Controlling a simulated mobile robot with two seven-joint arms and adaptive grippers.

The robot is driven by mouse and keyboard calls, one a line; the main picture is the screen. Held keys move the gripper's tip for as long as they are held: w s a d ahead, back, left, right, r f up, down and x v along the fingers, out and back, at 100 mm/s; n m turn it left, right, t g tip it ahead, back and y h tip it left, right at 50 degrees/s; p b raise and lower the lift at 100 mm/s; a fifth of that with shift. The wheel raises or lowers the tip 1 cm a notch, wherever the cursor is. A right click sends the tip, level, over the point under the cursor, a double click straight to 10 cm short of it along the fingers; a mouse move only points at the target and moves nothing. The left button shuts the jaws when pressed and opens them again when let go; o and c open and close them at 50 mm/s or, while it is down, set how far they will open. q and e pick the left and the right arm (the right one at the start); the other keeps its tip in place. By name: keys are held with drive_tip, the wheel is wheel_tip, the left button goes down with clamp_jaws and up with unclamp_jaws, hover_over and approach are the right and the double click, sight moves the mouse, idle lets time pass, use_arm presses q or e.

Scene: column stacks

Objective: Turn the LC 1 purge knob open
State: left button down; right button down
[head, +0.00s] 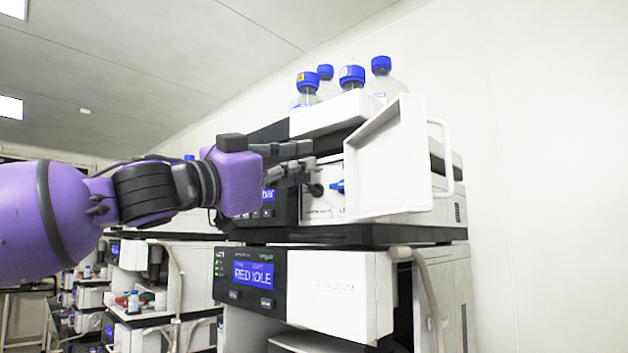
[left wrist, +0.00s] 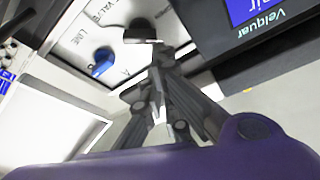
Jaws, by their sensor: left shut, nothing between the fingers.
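My left gripper (head: 306,166) reaches in from the left in front of the pump module, its fingers shut and empty. A black knob (head: 315,189) sits on the module's white inner panel (head: 322,205), just beyond the fingertips. A blue knob (head: 338,187) is to its right. In the left wrist view the closed fingers (left wrist: 157,72) point towards the black knob (left wrist: 138,32), beside printed letters reading "VALVE". The blue knob (left wrist: 103,62) lies left of the fingers, near "LINE". I cannot tell whether the fingertips touch the black knob. My right gripper is not in view.
A white door (head: 392,165) with a handle (head: 446,150) stands open right of the knobs. Blue-capped bottles (head: 351,78) stand in a white tray (head: 330,113) on top. A lower module (head: 330,295) with a lit display is below. Further instrument stacks stand behind at left.

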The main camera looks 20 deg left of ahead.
use_arm(q)
drive_tip(key=shift+a+n, duration=0.1)
drive_tip(key=shift+n, duration=0.2)
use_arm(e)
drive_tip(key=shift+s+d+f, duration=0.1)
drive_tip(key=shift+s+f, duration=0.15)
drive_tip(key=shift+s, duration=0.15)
use_arm(q)
drive_tip(key=shift+w+a+n+y+b, duration=0.1)
drive_tip(key=shift+n+y+b, duration=0.25)
drive_tip(key=shift+n+y, duration=0.05)
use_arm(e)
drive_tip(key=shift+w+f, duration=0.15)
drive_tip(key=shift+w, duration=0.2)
use_arm(q)
drive_tip(key=shift+w+a+n+t+b, duration=0.15)
drive_tip(key=shift+n+t+b, duration=0.3)
drive_tip(key=shift+n, duration=0.25)
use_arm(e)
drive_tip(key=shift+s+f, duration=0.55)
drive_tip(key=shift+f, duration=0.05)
use_arm(q)
drive_tip(key=shift+a+n+y+b, duration=0.1)
drive_tip(key=shift+n+y+b, duration=0.3)
drive_tip(key=shift+n, duration=0.1)
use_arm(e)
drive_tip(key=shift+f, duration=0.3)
